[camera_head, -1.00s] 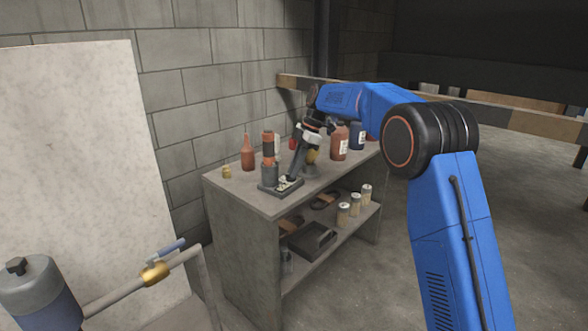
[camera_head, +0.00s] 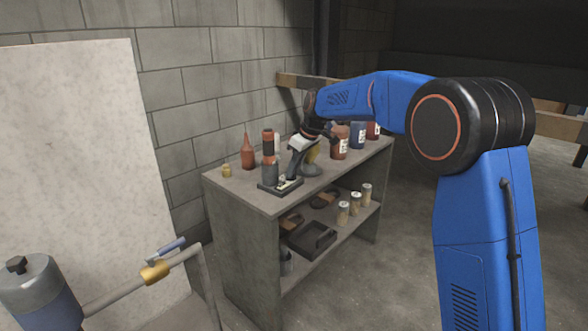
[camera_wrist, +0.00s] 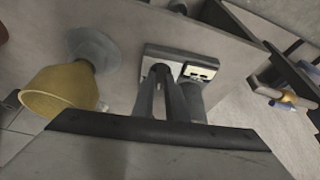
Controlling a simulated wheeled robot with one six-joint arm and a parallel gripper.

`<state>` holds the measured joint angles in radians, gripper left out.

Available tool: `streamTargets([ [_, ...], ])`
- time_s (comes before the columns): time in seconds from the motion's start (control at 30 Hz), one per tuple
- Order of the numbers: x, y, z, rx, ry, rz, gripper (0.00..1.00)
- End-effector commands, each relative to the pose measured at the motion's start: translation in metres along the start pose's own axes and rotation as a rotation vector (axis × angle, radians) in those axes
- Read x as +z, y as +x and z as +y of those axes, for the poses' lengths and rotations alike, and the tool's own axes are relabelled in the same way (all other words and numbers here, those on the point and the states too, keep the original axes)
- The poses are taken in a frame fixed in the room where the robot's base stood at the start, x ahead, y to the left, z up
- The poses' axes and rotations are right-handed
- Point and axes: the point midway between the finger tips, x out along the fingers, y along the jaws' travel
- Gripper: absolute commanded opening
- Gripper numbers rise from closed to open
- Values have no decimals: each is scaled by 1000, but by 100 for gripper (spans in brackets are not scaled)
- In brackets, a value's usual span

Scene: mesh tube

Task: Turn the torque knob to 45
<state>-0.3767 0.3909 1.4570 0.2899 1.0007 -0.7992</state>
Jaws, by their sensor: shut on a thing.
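A small device with a dark flat base (camera_head: 279,188) lies on the shelf unit's top at the near edge. My gripper (camera_head: 289,177) reaches down onto it, fingers slanted. In the wrist view the device (camera_wrist: 182,56) shows a pale top with small dark and white marks. My gripper (camera_wrist: 161,73) has its two fingers close together, meeting at the dark part on the device's left; they are shut on it. I take this part to be the torque knob, but the fingertips cover it. No scale number is legible. A grey cylinder (camera_wrist: 190,105) stands beside the fingers in the wrist view.
An orange and grey cylinder (camera_head: 269,155) and a red-brown bottle (camera_head: 247,153) stand near the device. A yellow funnel-like thing (camera_wrist: 62,92) is left of my fingers. More bottles (camera_head: 357,137) stand behind right. Jars and trays fill the lower shelf (camera_head: 305,272).

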Motion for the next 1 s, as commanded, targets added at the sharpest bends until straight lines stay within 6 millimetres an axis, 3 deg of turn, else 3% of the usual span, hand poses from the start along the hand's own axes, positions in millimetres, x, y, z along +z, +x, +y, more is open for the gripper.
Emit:
streamTargets([
  [0.6, -2, 0, -7, 208, 495, 0, 0],
  [1.0, -3, 1, -8, 274, 657, 0, 0],
])
